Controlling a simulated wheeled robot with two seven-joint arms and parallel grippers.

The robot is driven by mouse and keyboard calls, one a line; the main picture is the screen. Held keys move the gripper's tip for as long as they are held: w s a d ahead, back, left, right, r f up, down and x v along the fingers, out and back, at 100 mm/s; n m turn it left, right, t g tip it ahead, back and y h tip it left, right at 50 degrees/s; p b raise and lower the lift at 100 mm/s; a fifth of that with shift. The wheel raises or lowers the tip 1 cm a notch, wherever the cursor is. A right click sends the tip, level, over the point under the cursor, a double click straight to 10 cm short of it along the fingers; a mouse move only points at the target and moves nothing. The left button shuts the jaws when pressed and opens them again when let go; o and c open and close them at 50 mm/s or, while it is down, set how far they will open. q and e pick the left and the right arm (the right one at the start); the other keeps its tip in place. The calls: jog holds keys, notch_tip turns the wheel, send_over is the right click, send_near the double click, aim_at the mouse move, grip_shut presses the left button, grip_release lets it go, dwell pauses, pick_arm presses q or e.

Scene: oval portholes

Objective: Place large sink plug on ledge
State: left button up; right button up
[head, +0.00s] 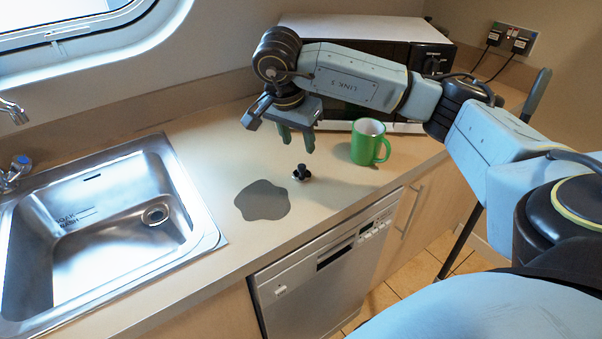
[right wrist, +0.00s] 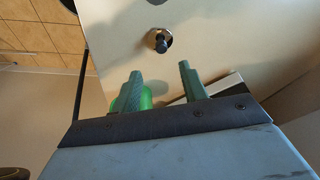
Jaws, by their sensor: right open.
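The large sink plug (head: 301,172) stands on the counter, a dark knob on a pale metal disc. It also shows in the right wrist view (right wrist: 159,40), beyond the fingertips. My right gripper (head: 297,146) points down above the counter, just behind the plug and apart from it. Its two green fingers (right wrist: 162,75) are open with nothing between them. The ledge under the porthole window (head: 110,103) runs along the back behind the sink. My left gripper is not in view.
A green mug (head: 370,143) stands right of the plug, in front of a microwave (head: 408,62). A flat grey patch (head: 262,201) lies left of the plug. The steel sink (head: 95,235) is at left, and a dishwasher (head: 325,270) is below the counter edge.

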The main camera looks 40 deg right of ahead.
aim_at(301, 166)
jog(key=x, duration=0.8)
jog(key=shift+w+a+f+b, duration=0.1)
jog(key=shift+a+f+b, duration=0.1)
jog(key=shift+f+b, duration=0.15)
grip_shut()
